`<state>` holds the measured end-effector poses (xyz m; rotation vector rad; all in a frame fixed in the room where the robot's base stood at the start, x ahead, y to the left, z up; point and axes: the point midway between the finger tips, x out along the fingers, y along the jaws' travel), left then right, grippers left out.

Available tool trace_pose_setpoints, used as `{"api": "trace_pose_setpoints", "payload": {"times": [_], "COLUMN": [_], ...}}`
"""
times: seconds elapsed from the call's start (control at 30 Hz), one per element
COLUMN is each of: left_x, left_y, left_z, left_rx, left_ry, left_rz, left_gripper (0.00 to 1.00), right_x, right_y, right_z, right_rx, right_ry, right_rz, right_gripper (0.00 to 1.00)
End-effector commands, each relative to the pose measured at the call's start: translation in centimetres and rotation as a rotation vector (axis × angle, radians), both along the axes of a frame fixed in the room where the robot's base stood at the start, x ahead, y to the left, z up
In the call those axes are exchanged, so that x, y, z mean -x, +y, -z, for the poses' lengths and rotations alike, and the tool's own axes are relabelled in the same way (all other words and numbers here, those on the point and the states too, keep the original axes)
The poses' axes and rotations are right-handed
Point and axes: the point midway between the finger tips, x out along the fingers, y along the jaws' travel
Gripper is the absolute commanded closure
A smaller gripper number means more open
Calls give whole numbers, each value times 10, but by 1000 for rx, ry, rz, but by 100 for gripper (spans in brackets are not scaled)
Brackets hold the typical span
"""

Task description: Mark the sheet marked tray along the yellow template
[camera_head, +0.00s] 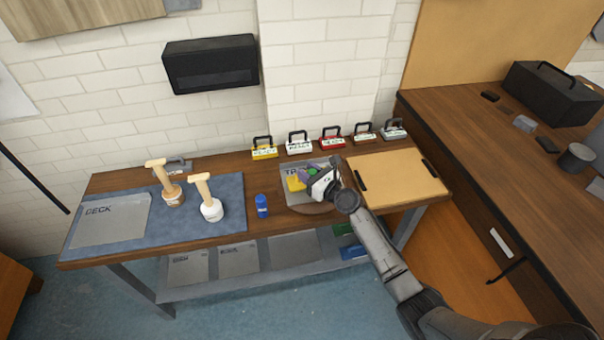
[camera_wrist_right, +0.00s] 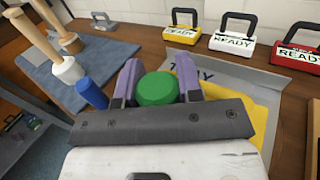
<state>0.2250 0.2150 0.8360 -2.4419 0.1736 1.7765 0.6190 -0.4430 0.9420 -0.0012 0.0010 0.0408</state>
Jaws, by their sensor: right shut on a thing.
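The grey sheet marked TRAY (camera_wrist_right: 255,80) lies on a round wooden board on the bench; in the head view the sheet (camera_head: 290,168) shows only part of its lettering. The yellow template (camera_head: 295,184) lies on the sheet and also shows in the right wrist view (camera_wrist_right: 262,112), partly hidden by my gripper. My right gripper (camera_head: 322,176) is over the sheet and template. Its purple fingers are shut on a green marker (camera_wrist_right: 157,90), seen from its round end. Whether the marker's tip touches the sheet is hidden. My left gripper is not in view.
A blue marker (camera_head: 262,205) stands left of the sheet. Two wooden-handled tools (camera_head: 211,208) stand on the blue mat (camera_head: 228,190) near the DECK sheet (camera_head: 110,220). Several coloured, handled blocks (camera_head: 264,152) line the bench's back. A tan board (camera_head: 398,178) lies to the right.

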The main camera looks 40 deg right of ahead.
Motion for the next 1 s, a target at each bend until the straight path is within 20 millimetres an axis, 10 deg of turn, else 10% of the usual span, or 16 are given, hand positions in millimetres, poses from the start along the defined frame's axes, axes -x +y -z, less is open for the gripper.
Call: {"api": "trace_pose_setpoints", "payload": {"times": [1.0], "left_x": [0], "left_y": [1], "left_z": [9], "left_rx": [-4], "left_ry": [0], "left_rz": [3], "left_gripper": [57], "right_x": [27], "right_y": [-46], "right_z": [3], "right_rx": [0], "right_ry": [0], "right_rz": [0], "right_gripper": [90]}}
